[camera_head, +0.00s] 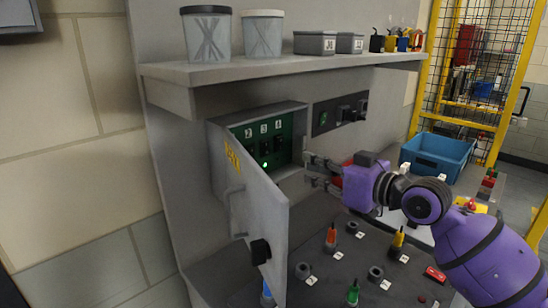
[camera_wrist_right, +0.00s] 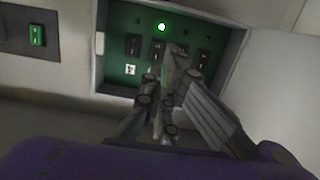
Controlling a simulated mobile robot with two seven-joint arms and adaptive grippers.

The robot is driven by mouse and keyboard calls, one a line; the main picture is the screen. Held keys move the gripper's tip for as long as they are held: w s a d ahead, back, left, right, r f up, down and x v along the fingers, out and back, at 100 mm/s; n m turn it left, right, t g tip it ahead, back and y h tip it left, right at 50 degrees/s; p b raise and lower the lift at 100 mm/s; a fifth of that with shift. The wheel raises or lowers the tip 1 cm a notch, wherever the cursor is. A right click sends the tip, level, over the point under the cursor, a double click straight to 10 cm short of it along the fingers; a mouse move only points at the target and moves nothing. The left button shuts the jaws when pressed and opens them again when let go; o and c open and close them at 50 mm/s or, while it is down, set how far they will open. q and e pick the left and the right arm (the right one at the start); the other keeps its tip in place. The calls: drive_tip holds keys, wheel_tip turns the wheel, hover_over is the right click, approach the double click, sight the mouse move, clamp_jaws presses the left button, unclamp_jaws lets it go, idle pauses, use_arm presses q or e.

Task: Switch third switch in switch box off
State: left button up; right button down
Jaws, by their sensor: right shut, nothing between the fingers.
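The grey switch box (camera_head: 292,112) is open, with a green panel of black switches inside. Labels 2, 3 and 4 show in the head view. The third switch (camera_head: 264,148) is under label 3, with a lit green lamp (camera_head: 265,165) below it. In the wrist view, which is upside down, the third switch (camera_wrist_right: 157,50) is just left of my fingertips, beside the lit lamp (camera_wrist_right: 162,27). My right gripper (camera_head: 308,168) is shut and empty at the box's right side. In the wrist view its fingertips (camera_wrist_right: 178,58) cover part of the panel; contact cannot be told. My left gripper is not in view.
The box door (camera_head: 259,210) stands open toward me, left of my right arm. A second switch panel (camera_head: 340,112) is to the right. A shelf (camera_head: 280,70) with containers is above. Below, a dark board (camera_head: 325,250) holds coloured pegs. A blue crate (camera_head: 437,155) stands right.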

sight(266, 155)
drive_tip(key=p+x, duration=0.1)
drive_tip(key=x, duration=1.1)
drive_tip(key=shift+w+a, duration=0.1)
drive_tip(key=shift+a, duration=0.05)
drive_tip(key=shift+w+a+f, duration=0.1)
drive_tip(key=shift+w+a, duration=0.25)
drive_tip(key=shift+a, duration=0.05)
